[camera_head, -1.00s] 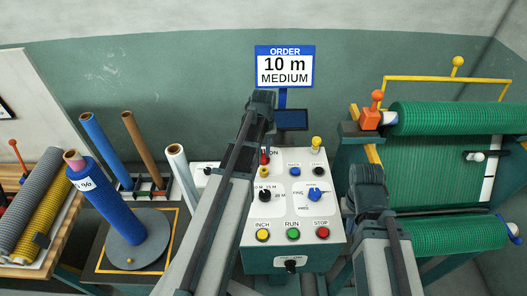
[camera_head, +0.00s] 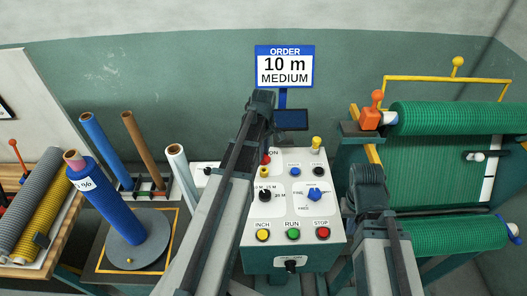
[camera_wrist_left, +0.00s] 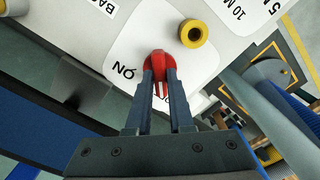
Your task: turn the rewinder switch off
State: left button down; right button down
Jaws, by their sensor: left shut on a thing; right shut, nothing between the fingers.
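The rewinder switch is a red knob (camera_wrist_left: 158,66) on a white label plate of the control box; in the left wrist view "ON" is printed beside it. My left gripper (camera_wrist_left: 159,78) is shut on the knob, one finger on each side. In the head view a little of the red switch (camera_head: 266,159) shows beside my left arm, which hides most of that gripper. My right gripper (camera_head: 369,205) is at the right of the control box, away from the switch, shut and empty; its fingertips are hidden behind my own arm.
A yellow round knob (camera_wrist_left: 194,33) sits close to the switch. The control panel (camera_head: 330,235) also has a blue selector (camera_head: 315,194) and yellow, green and red buttons below. Green net rolls (camera_head: 450,118) stand at right, a blue roll (camera_head: 110,200) at left.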

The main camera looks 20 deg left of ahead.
pick_arm(q)
jog(key=shift+n, duration=0.3)
jog(key=c, duration=0.8)
grip_release()
jog(key=shift+r, duration=0.1)
notch_tip(320, 180, up, 14)
jog(key=p, duration=1.3)
jog(key=shift+f+p, duration=0.2)
jog(key=shift+p, duration=0.2)
jog(key=shift+s, duration=0.1)
